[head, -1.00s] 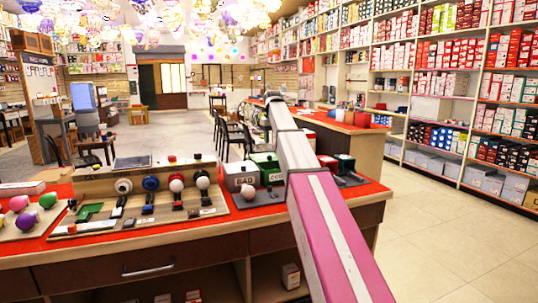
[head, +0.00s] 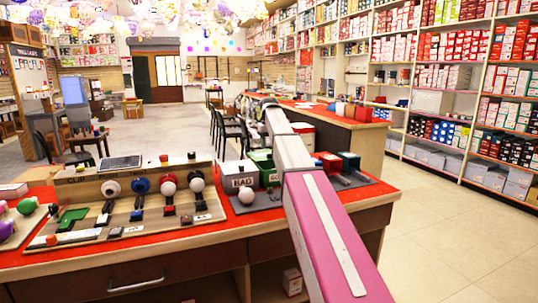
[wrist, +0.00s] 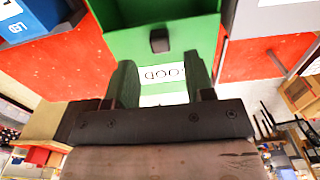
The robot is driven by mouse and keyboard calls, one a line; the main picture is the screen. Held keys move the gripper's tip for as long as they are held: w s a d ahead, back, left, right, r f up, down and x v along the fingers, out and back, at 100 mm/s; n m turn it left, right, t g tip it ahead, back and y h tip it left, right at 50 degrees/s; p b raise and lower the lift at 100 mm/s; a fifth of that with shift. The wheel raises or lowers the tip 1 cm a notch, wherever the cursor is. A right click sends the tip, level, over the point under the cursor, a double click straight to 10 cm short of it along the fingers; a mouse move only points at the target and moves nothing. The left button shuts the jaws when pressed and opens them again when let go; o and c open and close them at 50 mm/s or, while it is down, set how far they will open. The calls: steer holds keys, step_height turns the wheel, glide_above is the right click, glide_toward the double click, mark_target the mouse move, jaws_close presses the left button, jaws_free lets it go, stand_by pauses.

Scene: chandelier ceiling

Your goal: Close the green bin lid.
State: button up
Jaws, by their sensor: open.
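The green bin (head: 269,176) stands at the back of the red-topped counter, right of the white BAD bin, partly hidden by my arm. The wrist view shows its green body (wrist: 190,42) close up, with a dark knob (wrist: 159,40) and an upside-down GOOD label (wrist: 163,75). A darker green recess shows at the top edge of that view; I cannot tell the lid's exact angle. My gripper (wrist: 160,66) is open, its two fingers apart on either side of the label, with nothing between them. Contact with the bin cannot be told. The head view hides my gripper behind the arm.
The white BAD bin (head: 239,177) is beside the green bin. A wooden board (head: 135,205) with several balls and parts lies left. A white ball (head: 246,195) lies in front of the BAD bin.

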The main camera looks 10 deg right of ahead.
steer(key=shift+f, duration=2.35)
